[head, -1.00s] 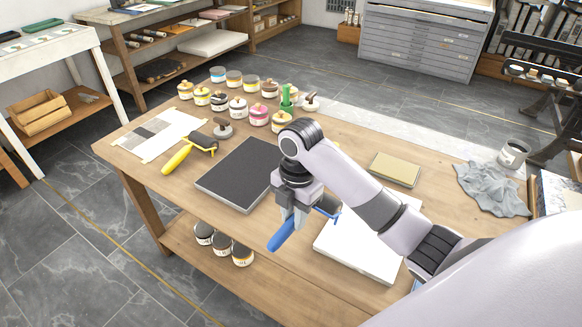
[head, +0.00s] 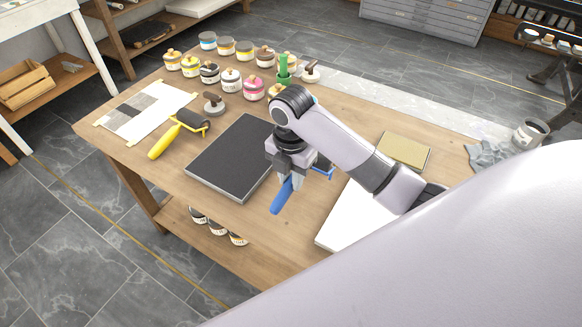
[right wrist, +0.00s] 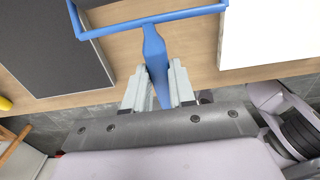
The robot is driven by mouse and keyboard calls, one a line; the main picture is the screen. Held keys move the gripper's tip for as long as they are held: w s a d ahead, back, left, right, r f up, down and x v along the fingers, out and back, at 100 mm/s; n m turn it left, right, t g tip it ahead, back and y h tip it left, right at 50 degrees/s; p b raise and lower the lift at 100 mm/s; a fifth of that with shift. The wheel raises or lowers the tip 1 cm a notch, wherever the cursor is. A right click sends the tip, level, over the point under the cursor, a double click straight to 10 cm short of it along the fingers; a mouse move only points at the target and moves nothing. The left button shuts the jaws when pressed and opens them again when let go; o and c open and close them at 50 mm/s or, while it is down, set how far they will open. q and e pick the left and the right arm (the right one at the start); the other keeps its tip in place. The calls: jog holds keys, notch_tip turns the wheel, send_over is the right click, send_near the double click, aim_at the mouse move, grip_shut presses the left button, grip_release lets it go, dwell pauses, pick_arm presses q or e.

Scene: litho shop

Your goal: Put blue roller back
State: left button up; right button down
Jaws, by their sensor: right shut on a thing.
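The blue roller (head: 281,197) is held by its handle in my right gripper (head: 292,180), above the wooden table between the dark slab and the white board. In the right wrist view the blue handle (right wrist: 154,50) passes between the shut fingers (right wrist: 158,85), with the blue frame (right wrist: 100,28) beyond it. The roller's drum is out of the wrist view and hidden behind my arm in the head view. A yellow-handled roller (head: 165,141) with a dark drum lies on the table at left. My left gripper is not in view.
A dark slab (head: 232,155) lies left of the gripper and a white board (head: 345,215) right of it. Several ink jars (head: 231,79) stand at the back. A tan pad (head: 404,149) and a grey cloth (head: 487,155) lie at right.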

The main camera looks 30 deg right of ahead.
jog(key=shift+f, duration=2.8)
jog(key=c, duration=0.9)
grip_release()
jog(key=shift+o, duration=0.2)
jog(key=shift+r, duration=3.55)
